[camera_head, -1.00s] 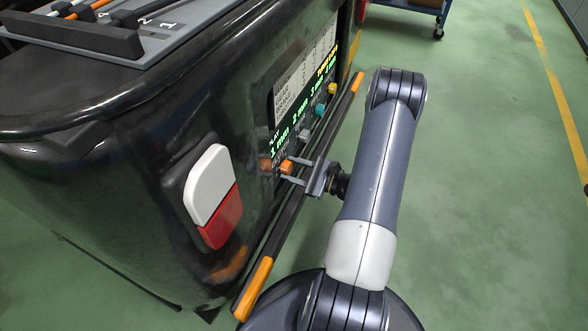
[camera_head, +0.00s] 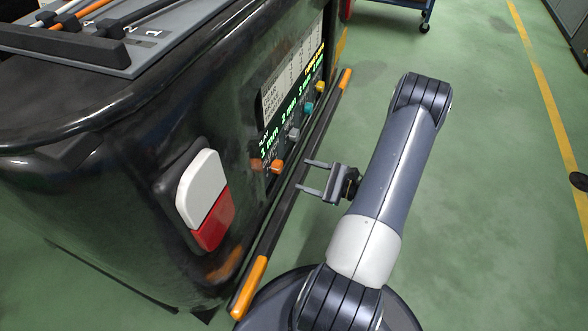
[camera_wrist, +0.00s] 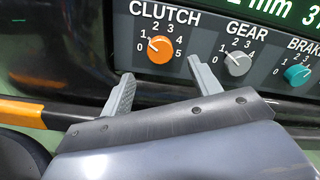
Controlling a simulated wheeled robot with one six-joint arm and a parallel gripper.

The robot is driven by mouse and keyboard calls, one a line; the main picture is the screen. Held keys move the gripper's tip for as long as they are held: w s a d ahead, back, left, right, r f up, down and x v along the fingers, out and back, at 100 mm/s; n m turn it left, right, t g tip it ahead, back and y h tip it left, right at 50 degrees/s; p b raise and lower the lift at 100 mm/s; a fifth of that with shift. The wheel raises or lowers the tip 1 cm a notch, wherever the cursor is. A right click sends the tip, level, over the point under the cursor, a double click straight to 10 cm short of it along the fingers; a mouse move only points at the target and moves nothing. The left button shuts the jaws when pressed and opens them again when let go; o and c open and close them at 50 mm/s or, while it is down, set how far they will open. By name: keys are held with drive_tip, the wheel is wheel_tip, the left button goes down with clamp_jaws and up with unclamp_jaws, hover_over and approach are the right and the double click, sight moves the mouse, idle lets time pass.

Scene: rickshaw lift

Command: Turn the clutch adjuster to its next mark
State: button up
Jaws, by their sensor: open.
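The clutch adjuster (camera_head: 277,166) is an orange knob on the black vehicle's side panel. In the wrist view the orange knob (camera_wrist: 161,49) sits under the word CLUTCH, inside a dial marked 0 to 5. Its white pointer line leans up and left, seemingly toward the 1. My gripper (camera_head: 303,175) is open and empty, to the right of the knob and apart from it. In the wrist view my gripper's fingers (camera_wrist: 160,71) point at the panel, one to each side below the knob, with a gap between them.
A grey GEAR knob (camera_wrist: 237,62) and a teal BRAKE knob (camera_wrist: 297,74) stand to the right of the clutch. A black bar with orange ends (camera_head: 290,195) runs along the panel's front. A tool tray (camera_head: 110,45) lies on top. Green floor (camera_head: 490,180) is open at right.

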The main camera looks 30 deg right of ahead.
drive_tip(key=shift+v, duration=1.65)
